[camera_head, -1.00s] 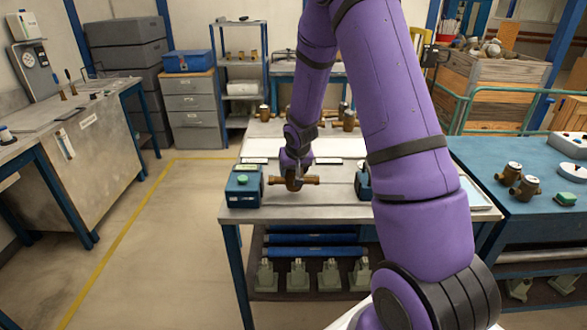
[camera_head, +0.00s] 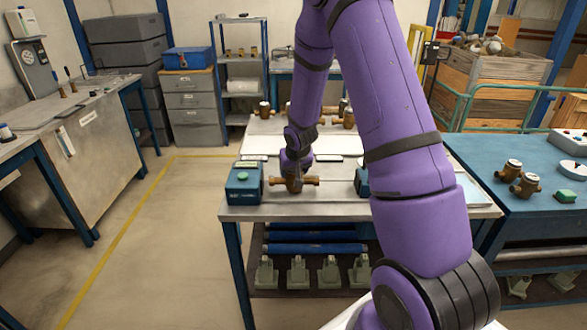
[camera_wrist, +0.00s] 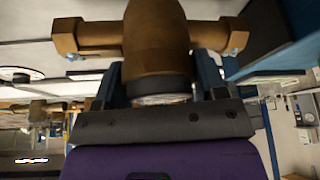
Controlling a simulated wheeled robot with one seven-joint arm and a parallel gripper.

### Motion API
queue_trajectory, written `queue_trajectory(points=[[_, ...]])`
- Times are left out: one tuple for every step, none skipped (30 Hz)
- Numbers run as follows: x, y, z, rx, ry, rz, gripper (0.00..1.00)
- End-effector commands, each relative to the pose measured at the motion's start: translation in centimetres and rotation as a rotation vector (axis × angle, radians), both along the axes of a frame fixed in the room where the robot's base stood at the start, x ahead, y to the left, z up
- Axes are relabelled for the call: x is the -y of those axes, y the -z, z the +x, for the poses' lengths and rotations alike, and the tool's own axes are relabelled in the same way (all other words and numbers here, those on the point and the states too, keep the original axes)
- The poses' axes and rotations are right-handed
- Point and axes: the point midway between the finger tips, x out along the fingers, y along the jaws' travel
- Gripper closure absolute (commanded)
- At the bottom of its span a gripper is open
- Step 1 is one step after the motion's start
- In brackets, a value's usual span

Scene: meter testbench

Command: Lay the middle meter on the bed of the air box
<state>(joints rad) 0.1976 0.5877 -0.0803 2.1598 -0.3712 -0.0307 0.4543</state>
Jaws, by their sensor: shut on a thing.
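A brass meter (camera_head: 307,181) with a pipe stub on each side is held by my gripper (camera_head: 292,172) above the air box. It lies level, between the left teal end block (camera_head: 243,184) and the right one (camera_head: 362,180), which my arm partly hides. In the wrist view my gripper (camera_wrist: 160,92) is shut around the meter's neck, and the brass body (camera_wrist: 155,38) and both stubs show beyond the fingers. I cannot tell whether the meter touches the bed (camera_head: 330,192) below.
Other brass meters (camera_head: 264,110) stand at the back of the bench. A blue table (camera_head: 470,160) at the right carries two more meters (camera_head: 512,170) and a green-topped block (camera_head: 565,196). The bench's front strip (camera_head: 300,210) is clear.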

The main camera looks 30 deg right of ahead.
Motion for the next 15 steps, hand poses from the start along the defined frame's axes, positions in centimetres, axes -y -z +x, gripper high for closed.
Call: queue_trajectory(points=[[0.00,0.08,0.04,0.001,0.000,0.000,0.84],[0.00,0.14,0.04,0.001,0.000,0.000,0.84],[0.00,0.20,0.04,0.001,0.000,0.000,0.84],[0.01,0.23,0.04,0.001,0.000,0.000,0.84],[0.00,0.25,0.04,0.001,0.000,0.000,0.84],[0.00,0.26,0.04,0.002,0.000,-0.001,0.84],[0.00,0.26,0.04,0.002,0.000,-0.001,0.84],[0.00,0.26,0.04,0.002,0.000,-0.001,0.84],[0.01,0.24,0.05,0.002,0.000,-0.001,0.84],[0.01,0.24,0.05,0.002,0.000,-0.001,0.84],[0.00,0.24,0.05,0.002,0.000,-0.001,0.84],[0.00,0.24,0.05,0.002,0.000,-0.001,0.26],[0.00,0.24,0.05,0.002,0.000,-0.001,0.19],[-0.01,0.25,0.04,0.002,0.000,-0.001,0.12],[-0.01,0.25,0.03,0.001,0.000,0.000,0.05]])
